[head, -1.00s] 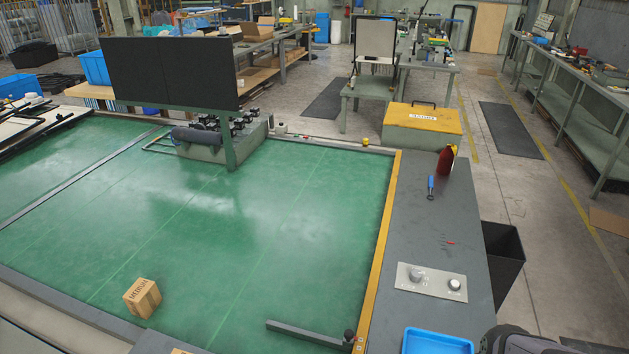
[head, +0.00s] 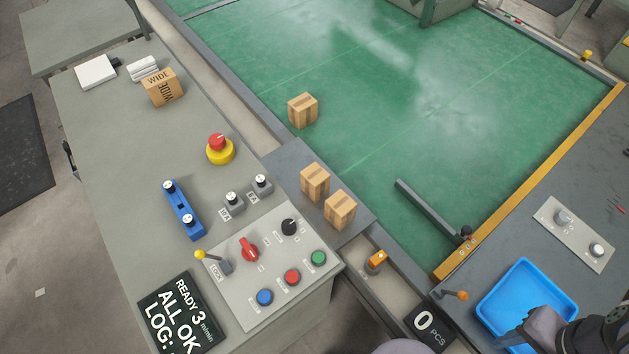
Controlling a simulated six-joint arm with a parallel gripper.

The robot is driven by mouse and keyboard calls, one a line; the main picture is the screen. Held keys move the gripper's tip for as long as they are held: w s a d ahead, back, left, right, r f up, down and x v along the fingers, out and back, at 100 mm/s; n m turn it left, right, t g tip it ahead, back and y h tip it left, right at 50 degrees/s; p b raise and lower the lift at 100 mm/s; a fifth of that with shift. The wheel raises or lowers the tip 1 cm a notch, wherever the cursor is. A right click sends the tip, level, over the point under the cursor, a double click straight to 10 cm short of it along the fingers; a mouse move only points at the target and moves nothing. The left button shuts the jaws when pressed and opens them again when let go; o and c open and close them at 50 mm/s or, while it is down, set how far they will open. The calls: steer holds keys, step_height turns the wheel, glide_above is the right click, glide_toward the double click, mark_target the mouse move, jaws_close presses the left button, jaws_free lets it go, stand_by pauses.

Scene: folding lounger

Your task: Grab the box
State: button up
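Several small brown cardboard boxes show in the head view. One box (head: 302,110) sits on the green surface near its left edge. Two boxes, one (head: 315,181) just behind the other (head: 340,210), sit close together on a dark grey plate (head: 290,158) at the edge of the green surface. Another box (head: 162,88), marked "WIDE", sits on the grey console top at upper left. Part of my arm shows at the lower right, beside and over the blue tray. My gripper's fingertips cannot be made out, and no box is seen held.
The console (head: 120,150) carries a red-and-yellow emergency button (head: 219,148), a blue block (head: 184,210), knobs and coloured buttons. A blue tray (head: 527,300) looks empty. A dark bar (head: 430,208) lies across the green surface (head: 380,120), which is mostly clear. A counter (head: 428,328) reads 0.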

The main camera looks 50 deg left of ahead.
stand_by(0.4)
steer(key=o, duration=0.4)
steer(key=shift+o, duration=0.2)
